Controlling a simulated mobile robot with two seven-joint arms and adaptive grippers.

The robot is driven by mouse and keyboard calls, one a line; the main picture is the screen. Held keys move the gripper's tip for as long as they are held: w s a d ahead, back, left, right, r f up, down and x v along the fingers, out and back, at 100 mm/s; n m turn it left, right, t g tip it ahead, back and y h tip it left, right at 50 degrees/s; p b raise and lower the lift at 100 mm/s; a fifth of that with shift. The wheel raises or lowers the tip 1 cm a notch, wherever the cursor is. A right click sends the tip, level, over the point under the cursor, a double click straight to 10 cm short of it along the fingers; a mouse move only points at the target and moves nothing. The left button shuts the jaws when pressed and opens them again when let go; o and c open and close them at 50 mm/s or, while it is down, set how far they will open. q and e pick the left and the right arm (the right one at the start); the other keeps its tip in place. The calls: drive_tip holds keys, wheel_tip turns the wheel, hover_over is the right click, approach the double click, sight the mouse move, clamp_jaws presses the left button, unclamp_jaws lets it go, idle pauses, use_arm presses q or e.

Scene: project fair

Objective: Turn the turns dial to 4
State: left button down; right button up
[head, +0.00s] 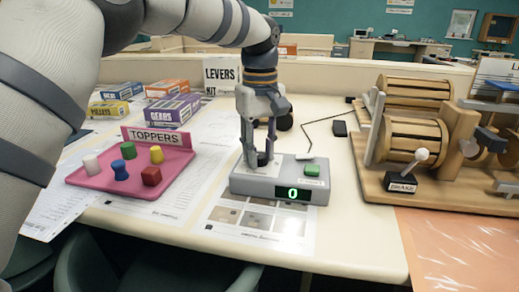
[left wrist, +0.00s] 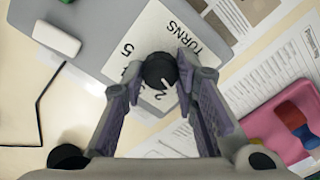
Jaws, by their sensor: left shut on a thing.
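The turns dial is a black round knob (left wrist: 160,70) with a short white mark. It stands on a white plate (left wrist: 120,70) printed "TURNS" with several digits, some hidden by my fingers and the knob. In the head view the grey control box (head: 240,182) carries this plate on its left part, and its display (head: 292,194) shows a green 0. My left gripper (head: 262,160) points down at the box, its fingers shut on the knob; it also shows in the left wrist view (left wrist: 158,88). The number at the mark cannot be read surely. My right gripper is out of view.
A green button (head: 311,170) sits on the box's right. A pink toppers tray (head: 110,183) with several coloured pegs stands left. A wooden drum machine (head: 455,185) with a brake lever (head: 413,168) stands right. Kit boxes (head: 172,110) and a levers sign (head: 222,73) are behind.

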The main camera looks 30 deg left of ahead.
use_arm(q)
drive_tip(key=m, duration=0.6)
drive_tip(key=shift+p, duration=0.35)
drive_tip(key=m, duration=0.5)
drive_tip(key=shift+m, duration=0.3)
drive_tip(key=m, duration=1.1)
drive_tip(key=c, duration=1.2)
unclamp_jaws()
drive_tip(key=shift+c, duration=0.2)
